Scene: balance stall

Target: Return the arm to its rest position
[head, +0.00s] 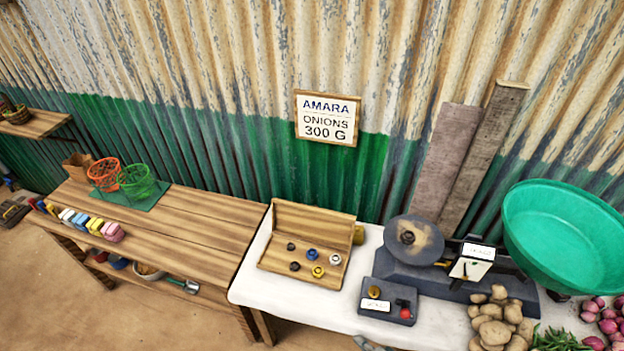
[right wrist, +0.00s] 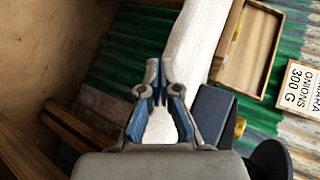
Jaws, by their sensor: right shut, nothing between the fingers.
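My right gripper (right wrist: 159,78) is shut and empty in the right wrist view, its fingertips close together. In the head view only a small grey part of it (head: 372,343) shows at the bottom edge, in front of the white-covered table (head: 290,290). The rest of that arm is out of the picture. My left gripper is not in view.
A balance scale (head: 440,262) with a green basin (head: 560,235) stands on the table. A wooden bench (head: 190,225) stands left, against the corrugated wall (head: 230,150).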

